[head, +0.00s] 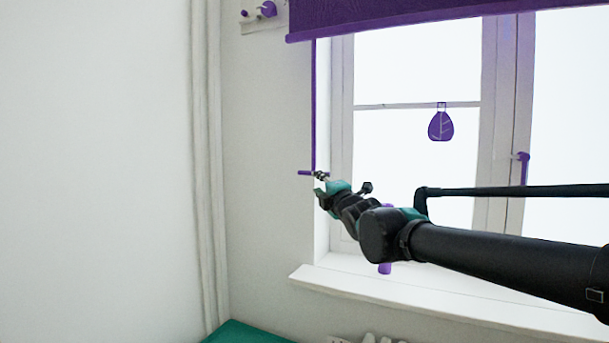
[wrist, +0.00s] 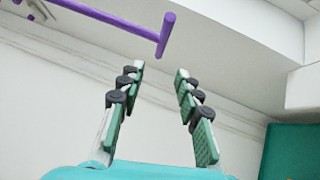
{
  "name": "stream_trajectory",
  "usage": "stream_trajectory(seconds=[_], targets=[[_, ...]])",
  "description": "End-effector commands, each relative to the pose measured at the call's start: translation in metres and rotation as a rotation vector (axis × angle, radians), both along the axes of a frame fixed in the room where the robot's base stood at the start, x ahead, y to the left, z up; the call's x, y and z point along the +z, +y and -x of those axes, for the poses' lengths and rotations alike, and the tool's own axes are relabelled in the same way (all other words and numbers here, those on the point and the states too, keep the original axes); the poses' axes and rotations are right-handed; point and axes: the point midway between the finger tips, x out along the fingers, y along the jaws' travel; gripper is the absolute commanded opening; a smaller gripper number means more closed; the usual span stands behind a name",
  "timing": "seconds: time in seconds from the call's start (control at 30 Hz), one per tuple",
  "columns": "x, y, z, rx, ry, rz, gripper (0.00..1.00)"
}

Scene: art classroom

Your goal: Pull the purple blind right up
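The purple blind (head: 420,14) hangs at the top of the window, with its lower edge near the top of the head view. A thin purple pull (head: 313,105) hangs down its left side and ends in a short crossbar handle (head: 305,173). My gripper (head: 321,182) is at the handle's height, beside it. In the wrist view the handle (wrist: 165,35) lies just beyond the fingertips, above the gap between them. My gripper (wrist: 158,70) is open, with nothing between its green-padded fingers. I cannot tell whether a fingertip touches the handle.
The window frame (head: 495,120) and its sill (head: 430,300) stand right of the gripper. Wall hooks (head: 263,12) are at upper left, pipes (head: 208,170) at left. A teal surface (head: 245,333) lies below.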

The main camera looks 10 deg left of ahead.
Motion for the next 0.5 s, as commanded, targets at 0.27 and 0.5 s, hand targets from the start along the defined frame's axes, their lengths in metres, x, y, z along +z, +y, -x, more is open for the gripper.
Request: stream_trajectory(seconds=[0.27,0.5], targets=[[0.006,0.019,-0.041,0.0,0.0,-0.001,0.34],[0.012,0.036,-0.076,0.0,0.0,0.0,0.34]])
